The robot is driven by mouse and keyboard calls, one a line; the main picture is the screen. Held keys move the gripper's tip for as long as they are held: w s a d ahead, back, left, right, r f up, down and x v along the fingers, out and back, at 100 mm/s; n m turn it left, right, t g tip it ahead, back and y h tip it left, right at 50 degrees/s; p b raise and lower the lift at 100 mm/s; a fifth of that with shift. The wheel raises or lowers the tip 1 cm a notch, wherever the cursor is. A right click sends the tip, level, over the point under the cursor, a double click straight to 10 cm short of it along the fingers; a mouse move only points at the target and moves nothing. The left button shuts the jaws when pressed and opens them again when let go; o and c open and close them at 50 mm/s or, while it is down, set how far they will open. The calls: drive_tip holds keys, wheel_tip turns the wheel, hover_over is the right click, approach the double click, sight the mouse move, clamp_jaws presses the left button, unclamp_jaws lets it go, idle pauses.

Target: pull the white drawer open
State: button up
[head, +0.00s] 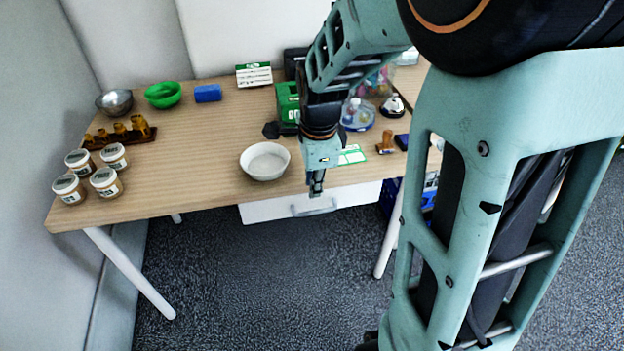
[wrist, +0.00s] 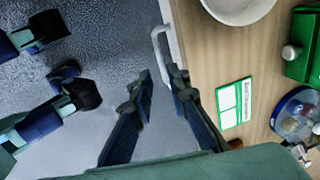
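The white drawer (head: 268,210) hangs under the front edge of the table and looks shut. Its pale bar handle (head: 328,207) is partly hidden behind my gripper (head: 316,187) in the head view. In the wrist view the handle (wrist: 156,46) runs along the table edge. There my gripper (wrist: 161,75) is open, its two dark fingers apart. The near end of the handle shows between or just beyond the fingertips. Whether the fingers touch it I cannot tell.
The wooden table (head: 205,150) carries a white bowl (head: 265,161) near its front edge, a green-and-white card (head: 351,155) and several jars (head: 104,181) at the left. A white table leg (head: 388,240) stands right of the drawer. The carpet (head: 250,290) before it looks clear.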

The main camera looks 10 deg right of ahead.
sight(311, 213)
drive_tip(key=f+b, duration=0.1)
drive_tip(key=f, duration=0.2)
drive_tip(key=w+f+b, duration=0.1)
drive_tip(key=f, duration=0.3)
drive_tip(key=w+f+b, duration=0.1)
drive_tip(key=f, duration=0.2)
drive_tip(key=shift+f, duration=0.4)
clamp_jaws()
